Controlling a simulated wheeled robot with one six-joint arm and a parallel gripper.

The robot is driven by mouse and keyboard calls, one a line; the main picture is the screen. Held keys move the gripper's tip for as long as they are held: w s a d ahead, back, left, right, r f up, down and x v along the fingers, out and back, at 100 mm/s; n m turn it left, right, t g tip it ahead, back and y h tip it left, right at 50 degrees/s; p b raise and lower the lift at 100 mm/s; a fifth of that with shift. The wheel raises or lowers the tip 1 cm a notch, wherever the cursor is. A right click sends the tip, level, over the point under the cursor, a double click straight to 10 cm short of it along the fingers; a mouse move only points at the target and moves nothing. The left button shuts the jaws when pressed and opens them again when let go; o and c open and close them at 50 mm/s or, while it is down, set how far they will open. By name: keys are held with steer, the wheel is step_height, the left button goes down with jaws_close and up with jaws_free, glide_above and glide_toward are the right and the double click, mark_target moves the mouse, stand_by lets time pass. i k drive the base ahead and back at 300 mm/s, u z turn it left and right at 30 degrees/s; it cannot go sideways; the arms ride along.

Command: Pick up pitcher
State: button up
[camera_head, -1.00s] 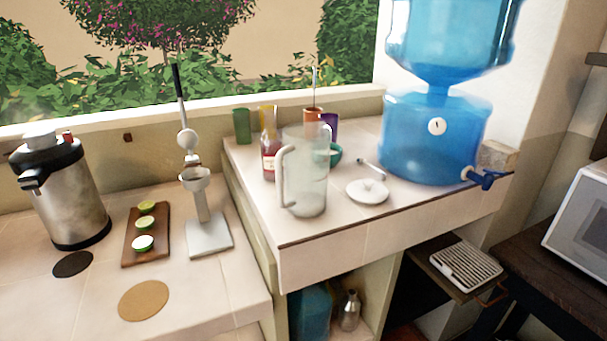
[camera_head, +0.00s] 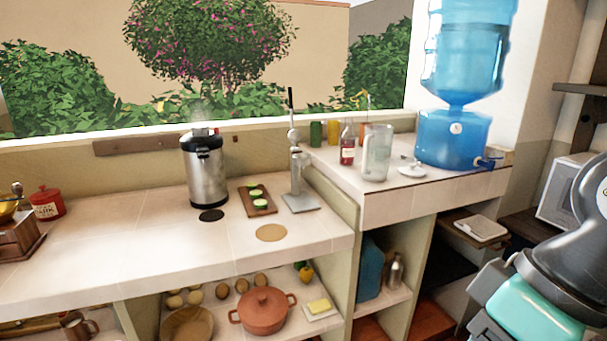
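The pitcher (camera_head: 377,153) is a clear, tall vessel with a handle on its left side. It stands upright on the raised tiled counter (camera_head: 410,193), near its front edge. A red-labelled bottle (camera_head: 347,143) stands just left of it. A small white lidded dish (camera_head: 412,171) lies to its right. Part of my arm, dark grey with a teal cap, fills the lower right corner, well apart from the pitcher. My gripper's fingers do not show.
A blue water dispenser (camera_head: 453,137) stands right of the pitcher. To the left, on the lower counter, are a juicer press (camera_head: 297,174), a board with cut limes (camera_head: 257,207) and a steel urn (camera_head: 205,168). Shelves below hold a clay pot (camera_head: 263,311).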

mark_target(378, 138)
steer(key=z, duration=1)
steer(key=i, duration=1.55)
steer(key=u, duration=1.05)
steer(key=i, duration=0.65)
steer(key=u, duration=0.75)
